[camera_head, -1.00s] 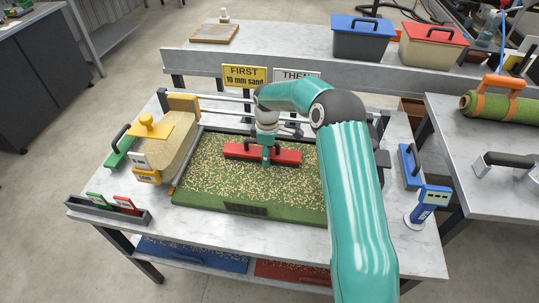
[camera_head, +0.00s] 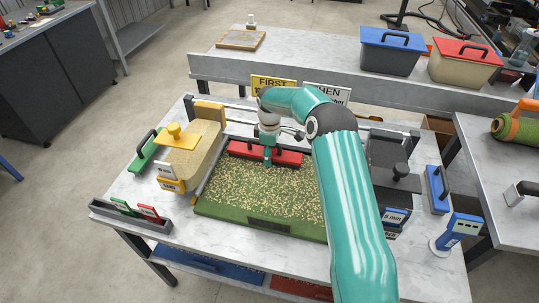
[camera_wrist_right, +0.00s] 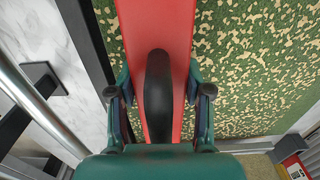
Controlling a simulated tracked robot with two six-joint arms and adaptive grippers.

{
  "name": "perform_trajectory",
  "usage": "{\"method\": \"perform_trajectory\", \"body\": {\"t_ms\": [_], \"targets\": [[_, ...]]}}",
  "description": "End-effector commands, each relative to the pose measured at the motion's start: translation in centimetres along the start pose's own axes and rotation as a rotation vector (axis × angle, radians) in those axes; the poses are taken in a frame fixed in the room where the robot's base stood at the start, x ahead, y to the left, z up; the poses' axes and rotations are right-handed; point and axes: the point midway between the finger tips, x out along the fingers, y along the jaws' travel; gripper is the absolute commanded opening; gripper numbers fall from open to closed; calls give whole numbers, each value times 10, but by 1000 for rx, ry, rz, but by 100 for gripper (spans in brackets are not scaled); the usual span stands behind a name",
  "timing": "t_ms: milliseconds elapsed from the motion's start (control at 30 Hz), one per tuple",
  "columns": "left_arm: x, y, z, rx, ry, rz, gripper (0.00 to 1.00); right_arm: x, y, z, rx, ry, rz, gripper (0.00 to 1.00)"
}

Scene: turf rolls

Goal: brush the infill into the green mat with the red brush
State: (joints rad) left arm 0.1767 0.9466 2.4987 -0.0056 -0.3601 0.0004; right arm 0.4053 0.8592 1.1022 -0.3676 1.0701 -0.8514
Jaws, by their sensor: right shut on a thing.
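The green mat (camera_head: 240,205) lies flat on the workbench, speckled all over with sand-coloured infill. The red brush (camera_head: 238,148) lies across the mat's far part. It also shows in the right wrist view (camera_wrist_right: 157,22), with its black handle (camera_wrist_right: 158,95) between the fingers. My right gripper (camera_head: 267,157) is shut on that handle; its two fingers stand on either side of it in the right wrist view (camera_wrist_right: 158,98). My right arm hides the mat's right side. My left gripper is not in view.
A sand hopper with a yellow knob (camera_head: 192,147) stands left of the mat, with a green brush (camera_head: 147,150) beyond it. A dark hopper (camera_head: 398,180) and a blue brush (camera_head: 437,188) are on the right. Yellow (camera_head: 272,84) and white (camera_head: 327,93) signs stand behind.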

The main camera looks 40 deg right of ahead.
Motion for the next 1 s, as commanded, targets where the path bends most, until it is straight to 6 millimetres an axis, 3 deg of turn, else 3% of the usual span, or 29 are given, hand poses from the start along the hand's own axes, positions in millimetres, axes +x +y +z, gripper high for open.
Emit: {"method": "perform_trajectory", "body": {"t_ms": [367, 733, 1000], "targets": [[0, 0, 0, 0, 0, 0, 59, 0, -1, -3, -5, -1, 0, 9], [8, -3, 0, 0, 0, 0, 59, 1, -1, 24, -5, -1, 0, 9], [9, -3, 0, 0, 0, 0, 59, 0, -1, 27, -7, 0, 1, 9]]}}
